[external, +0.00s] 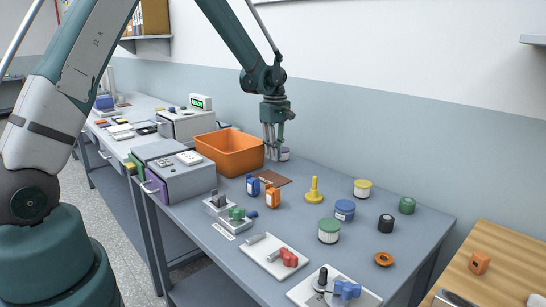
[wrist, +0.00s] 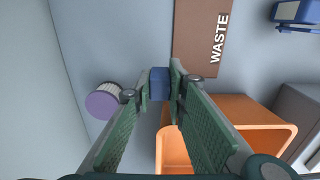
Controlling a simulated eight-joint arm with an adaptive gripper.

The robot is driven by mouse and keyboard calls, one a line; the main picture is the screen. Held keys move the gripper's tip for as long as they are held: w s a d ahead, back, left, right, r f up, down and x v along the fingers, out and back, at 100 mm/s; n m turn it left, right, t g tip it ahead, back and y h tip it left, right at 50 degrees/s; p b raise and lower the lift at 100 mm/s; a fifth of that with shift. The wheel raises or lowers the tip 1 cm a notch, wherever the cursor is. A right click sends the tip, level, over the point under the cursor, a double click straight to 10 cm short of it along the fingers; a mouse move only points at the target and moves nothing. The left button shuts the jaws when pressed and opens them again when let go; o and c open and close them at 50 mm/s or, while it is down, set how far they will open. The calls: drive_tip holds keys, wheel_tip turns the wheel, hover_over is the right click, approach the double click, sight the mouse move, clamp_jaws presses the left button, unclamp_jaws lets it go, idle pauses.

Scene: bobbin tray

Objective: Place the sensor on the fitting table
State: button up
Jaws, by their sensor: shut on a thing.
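My gripper (wrist: 160,90) is shut on a small dark blue block (wrist: 160,80), held between its fingertips. I cannot tell from its shape alone whether this block is the sensor. In the external view my gripper (external: 272,153) points down over the far edge of the grey bench, just right of the orange bin (external: 222,153); the block is not clear there. A wooden-topped table (external: 515,262) stands at the lower right with a small orange block (external: 480,262) on it. I cannot tell whether it is the fitting table.
A purple-lidded spool (wrist: 103,104) stands close to my gripper. The brown WASTE plate (wrist: 200,40) and the bin (wrist: 255,108) lie close by. A blue block (external: 252,185), an orange block (external: 273,197), a yellow peg (external: 314,192) and several spools occupy the grey bench (external: 340,245).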

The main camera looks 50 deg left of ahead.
sight(275, 170)
idle(0.3)
drive_tip(key=shift+f, duration=2.25)
drive_tip(key=shift+f, duration=0.15)
drive_tip(key=o, duration=0.8)
drive_tip(key=shift+o, duration=0.2)
wheel_tip(275, 170, up, 12)
drive_tip(key=shift+r, duration=0.2)
drive_tip(key=shift+s, duration=0.1)
